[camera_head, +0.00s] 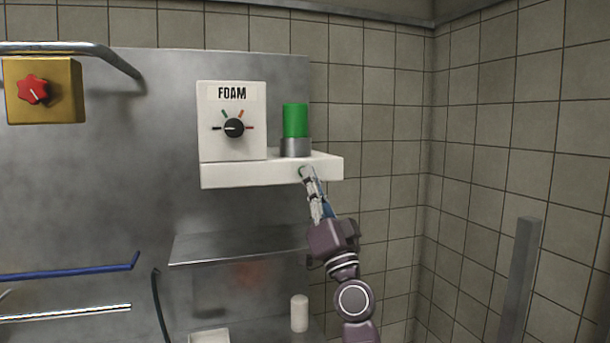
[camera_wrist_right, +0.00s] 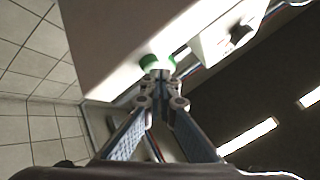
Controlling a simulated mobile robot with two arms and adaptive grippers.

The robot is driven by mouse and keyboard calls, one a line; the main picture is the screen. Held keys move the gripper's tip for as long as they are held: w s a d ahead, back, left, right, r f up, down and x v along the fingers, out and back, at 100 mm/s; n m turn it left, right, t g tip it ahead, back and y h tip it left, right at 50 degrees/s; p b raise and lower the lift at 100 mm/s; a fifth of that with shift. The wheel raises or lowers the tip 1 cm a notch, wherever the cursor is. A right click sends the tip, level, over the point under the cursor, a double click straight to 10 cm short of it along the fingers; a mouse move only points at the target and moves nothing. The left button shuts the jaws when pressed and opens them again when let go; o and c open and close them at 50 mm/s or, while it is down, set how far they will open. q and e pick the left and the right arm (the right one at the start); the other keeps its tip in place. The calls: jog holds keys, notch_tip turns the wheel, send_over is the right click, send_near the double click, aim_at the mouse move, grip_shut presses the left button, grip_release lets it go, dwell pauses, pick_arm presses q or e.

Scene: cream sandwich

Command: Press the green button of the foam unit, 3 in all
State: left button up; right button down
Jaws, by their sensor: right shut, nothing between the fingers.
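The foam unit (camera_head: 222,176) is a white ledge with an upright panel marked FOAM, mounted on the wall in the head view. A bright green cylinder (camera_head: 295,120) stands on a grey collar at its right end. A small dark green spot (camera_head: 302,171) shows on the ledge's front face by my fingertips. My right gripper (camera_head: 308,175) is shut and empty, pointing up at that face. In the right wrist view its fingertips (camera_wrist_right: 161,76) overlap a green round part (camera_wrist_right: 148,61); I cannot tell whether they touch it. My left gripper is not in view.
The panel carries a black dial (camera_head: 234,128). A yellow box with a red knob (camera_head: 33,90) is at upper left. A metal shelf (camera_head: 235,247) lies below the unit, with a white cylinder (camera_head: 299,314) lower down. A grey post (camera_head: 521,280) stands at right.

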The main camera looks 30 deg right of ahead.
jog(key=shift+w+d+b, duration=0.1)
jog(key=shift+w+b, duration=0.3)
dwell(0.7)
dwell(0.3)
jog(key=shift+s+a+p, duration=0.25)
jog(key=shift+s+p, duration=0.3)
jog(key=shift+s, duration=0.3)
jog(key=s+p, duration=0.1)
jog(key=s, duration=0.1)
jog(key=s+a+p, duration=0.1)
jog(key=s, duration=0.1)
jog(key=shift+s+p, duration=0.3)
jog(key=shift+s, duration=0.1)
jog(key=shift+a+y, duration=0.15)
jog(key=shift+y, duration=0.15)
dwell(1.3)
